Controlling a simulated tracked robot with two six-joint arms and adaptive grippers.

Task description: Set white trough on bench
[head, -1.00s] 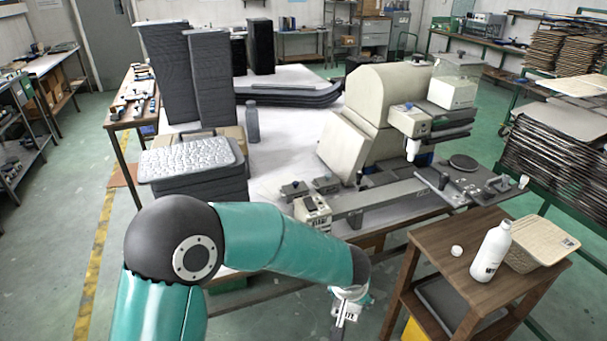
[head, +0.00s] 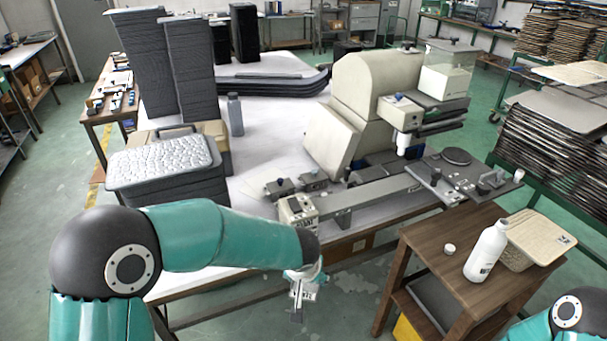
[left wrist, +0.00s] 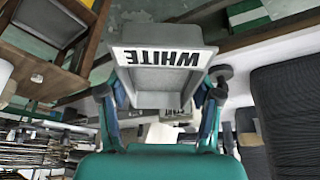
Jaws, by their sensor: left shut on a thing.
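The white trough is a grey open box whose label reads "WHITE", upside down in the left wrist view (left wrist: 190,84). My left gripper (left wrist: 162,88) is shut on it, with a finger on each side. In the head view, my left gripper (head: 304,273) holds the trough (head: 297,293) in front of the near edge of the bench (head: 262,158); the trough shows only partly there. The bench has a pale top with bare room in its middle. My right gripper is out of view; only part of my right arm shows at the bottom right.
A beige machine (head: 365,95) fills the bench's right side. A stack of grey trays (head: 165,165) stands on the left. A brown side table (head: 440,250) at right carries a white bottle (head: 487,250) and a woven basket (head: 517,258). A grey bottle (head: 235,115) stands on the bench.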

